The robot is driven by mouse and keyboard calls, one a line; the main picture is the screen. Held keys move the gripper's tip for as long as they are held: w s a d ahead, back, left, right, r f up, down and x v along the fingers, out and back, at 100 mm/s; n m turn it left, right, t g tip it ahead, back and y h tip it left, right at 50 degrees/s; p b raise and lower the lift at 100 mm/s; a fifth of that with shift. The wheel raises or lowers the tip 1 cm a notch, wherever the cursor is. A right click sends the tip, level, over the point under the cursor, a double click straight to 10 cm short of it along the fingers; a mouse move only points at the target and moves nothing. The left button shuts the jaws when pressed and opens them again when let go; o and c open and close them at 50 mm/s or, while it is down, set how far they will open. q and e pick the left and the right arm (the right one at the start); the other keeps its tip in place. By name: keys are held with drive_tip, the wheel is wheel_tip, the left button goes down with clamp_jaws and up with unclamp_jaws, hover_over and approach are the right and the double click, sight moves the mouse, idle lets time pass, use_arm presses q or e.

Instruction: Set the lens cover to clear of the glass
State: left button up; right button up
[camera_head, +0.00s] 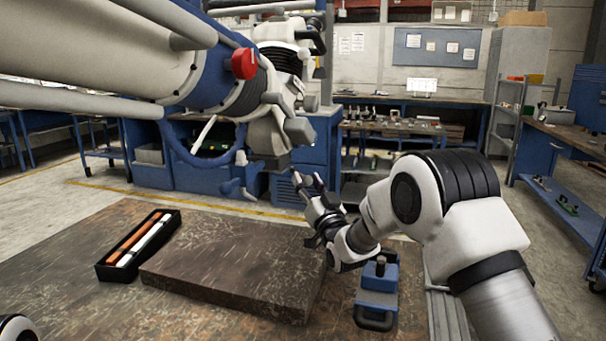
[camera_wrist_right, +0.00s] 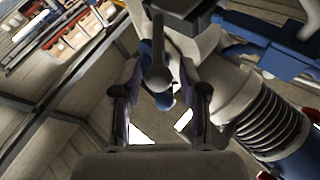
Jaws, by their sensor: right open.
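The microscope head (camera_head: 275,100), pale with blue parts, hangs from a thick arm at the upper left of the head view. A dark block (camera_head: 270,162) is on its underside; I cannot tell the lens cover or the glass apart there. In the right wrist view, a grey lever with a rounded end (camera_wrist_right: 158,75) hangs below a dark housing (camera_wrist_right: 185,10). My right gripper (camera_head: 308,183) is open below and right of the head. In the wrist view its fingers (camera_wrist_right: 161,95) stand on either side of the lever's end; contact cannot be told. My left gripper is out of view.
A dark slab (camera_head: 230,265) lies on the worn tabletop (camera_head: 60,255). A black tray (camera_head: 110,270) with orange and white sticks is at its left. A blue clamp-like block (camera_head: 378,285) stands below my right arm. A red knob (camera_head: 244,63) sticks out from the microscope arm.

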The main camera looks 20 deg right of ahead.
drive_tip(key=w, duration=0.2)
drive_tip(key=shift+w+a, duration=0.2)
drive_tip(key=shift+w, duration=0.2)
drive_tip(key=shift+s+d+r, duration=0.1)
drive_tip(key=shift+s, duration=0.05)
drive_tip(key=shift+s+r, duration=0.1)
drive_tip(key=shift+c, duration=0.9)
clamp_jaws()
